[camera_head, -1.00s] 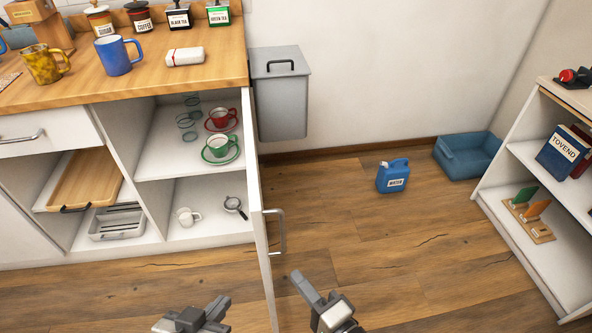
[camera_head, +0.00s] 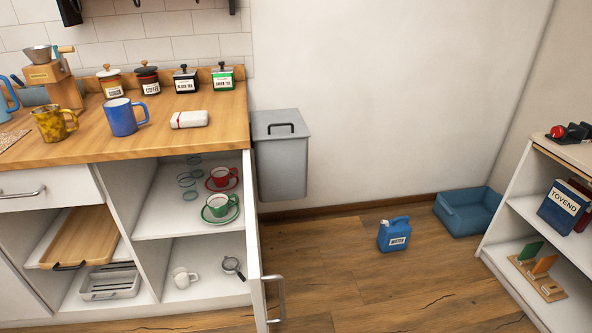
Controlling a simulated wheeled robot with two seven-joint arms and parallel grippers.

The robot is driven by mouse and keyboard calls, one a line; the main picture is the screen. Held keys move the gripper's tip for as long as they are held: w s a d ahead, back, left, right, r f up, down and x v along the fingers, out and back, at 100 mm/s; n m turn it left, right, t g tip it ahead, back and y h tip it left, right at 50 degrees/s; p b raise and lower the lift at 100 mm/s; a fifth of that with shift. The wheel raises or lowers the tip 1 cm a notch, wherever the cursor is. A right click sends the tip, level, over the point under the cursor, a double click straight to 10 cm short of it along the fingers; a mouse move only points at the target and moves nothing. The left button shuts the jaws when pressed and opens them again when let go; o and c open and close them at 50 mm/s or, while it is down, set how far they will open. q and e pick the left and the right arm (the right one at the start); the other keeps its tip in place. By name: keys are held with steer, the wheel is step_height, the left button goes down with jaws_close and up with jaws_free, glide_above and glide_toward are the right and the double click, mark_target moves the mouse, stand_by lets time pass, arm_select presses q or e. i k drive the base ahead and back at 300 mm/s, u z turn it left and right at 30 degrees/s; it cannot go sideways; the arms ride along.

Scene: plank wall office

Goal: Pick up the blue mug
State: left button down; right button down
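The blue mug (camera_head: 121,118) stands upright on the wooden counter (camera_head: 85,142), its handle pointing right. It is between a yellow patterned mug (camera_head: 50,124) on its left and a small white packet with a red band (camera_head: 189,119) on its right. Nothing touches the blue mug as far as I can see. Neither of my grippers shows in the head view now, so I cannot see whether they are open or shut.
Several labelled jars (camera_head: 150,82) stand behind the mug. Below the counter, an open cabinet door (camera_head: 257,245) juts forward from shelves holding cups. A grey bin (camera_head: 281,158) hangs beside the counter.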

mark_target(121, 117)
steer(key=z, duration=2.2)
steer(key=i, duration=0.6)
steer(key=u, duration=3)
